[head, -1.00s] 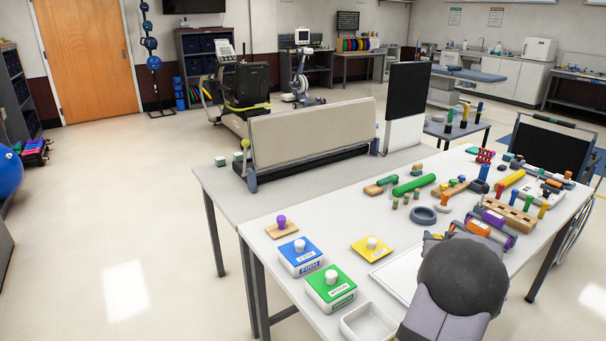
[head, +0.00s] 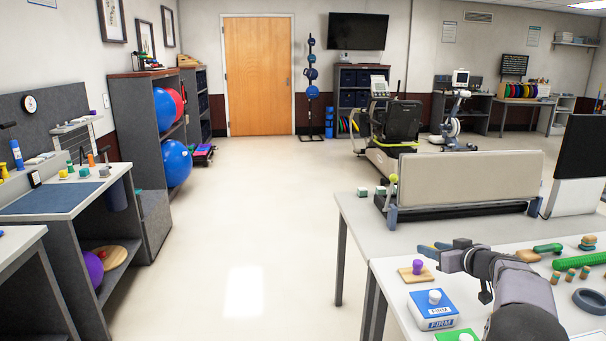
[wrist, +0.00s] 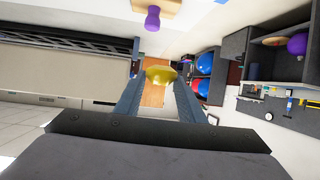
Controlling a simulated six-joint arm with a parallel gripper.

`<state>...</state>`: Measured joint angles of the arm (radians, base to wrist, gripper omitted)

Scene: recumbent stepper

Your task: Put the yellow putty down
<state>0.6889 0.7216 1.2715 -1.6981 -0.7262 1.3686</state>
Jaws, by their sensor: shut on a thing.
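The yellow putty (wrist: 160,75) is held between the two blue-grey fingers of my gripper (wrist: 159,82) in the wrist view. In the head view, my gripper (head: 430,251) reaches out to the left over the back edge of the white table, and the putty is too small to make out clearly there. My gripper is shut on the putty and holds it in the air, just behind the wooden board with the purple knob (head: 417,267). The purple knob also shows at the top of the wrist view (wrist: 152,18).
A blue FIRM box (head: 434,310) stands near the arm on the white table. A grey table with an upright padded panel (head: 465,180) adjoins behind. At left, beyond open floor (head: 250,240), stands a desk with a blue mat (head: 52,198) and several small items.

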